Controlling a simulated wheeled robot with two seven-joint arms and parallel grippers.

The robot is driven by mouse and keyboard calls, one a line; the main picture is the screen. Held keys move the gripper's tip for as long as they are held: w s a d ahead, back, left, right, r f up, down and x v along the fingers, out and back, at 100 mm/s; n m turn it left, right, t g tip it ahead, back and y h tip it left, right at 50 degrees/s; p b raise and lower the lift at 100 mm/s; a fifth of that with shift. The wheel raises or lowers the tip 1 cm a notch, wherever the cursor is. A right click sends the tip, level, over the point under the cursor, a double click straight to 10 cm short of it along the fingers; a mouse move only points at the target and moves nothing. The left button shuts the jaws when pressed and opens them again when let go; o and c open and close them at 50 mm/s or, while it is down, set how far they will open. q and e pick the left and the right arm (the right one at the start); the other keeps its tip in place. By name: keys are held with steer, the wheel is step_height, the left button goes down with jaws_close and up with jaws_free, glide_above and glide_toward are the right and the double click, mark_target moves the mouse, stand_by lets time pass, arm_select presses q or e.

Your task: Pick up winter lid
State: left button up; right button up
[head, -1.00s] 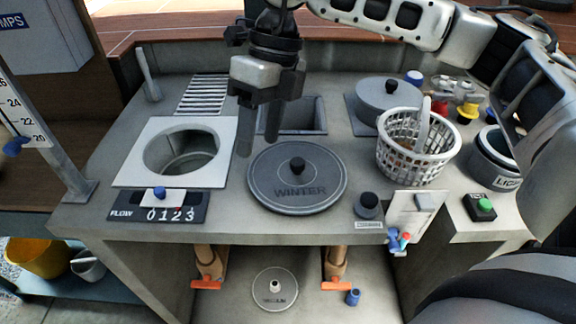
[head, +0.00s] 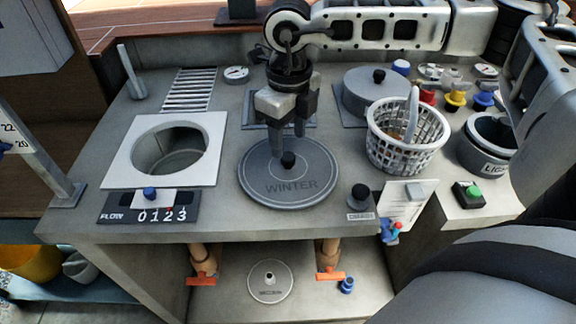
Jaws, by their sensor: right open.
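The winter lid (head: 290,188) is a round grey disc marked WINTER with a black knob (head: 288,160) at its middle. It lies flat on the grey counter, right of the square white frame with a round opening. My right gripper (head: 288,132) points down just behind and above the knob, over the far part of the lid. Its fingers are open with nothing between them. I cannot tell whether a fingertip touches the knob. My left gripper is not in view.
The white skimmer frame (head: 197,175) stands left. A white basket (head: 407,160) and another knobbed grey lid (head: 372,103) stand right. A FLOW counter (head: 125,208) and a dark knob (head: 359,198) sit near the front edge. Another disc (head: 270,289) lies on the lower shelf.

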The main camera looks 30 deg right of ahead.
mark_target(288, 155)
steer(key=f, duration=0.2)
steer(key=f+p, duration=0.1)
steer(key=f, duration=0.1)
steer(key=shift+w+d+f, duration=0.1)
steer(key=shift+w+f, duration=0.1)
steer(key=shift+f, duration=0.3)
jaws_close()
steer(key=shift+r, duration=0.15)
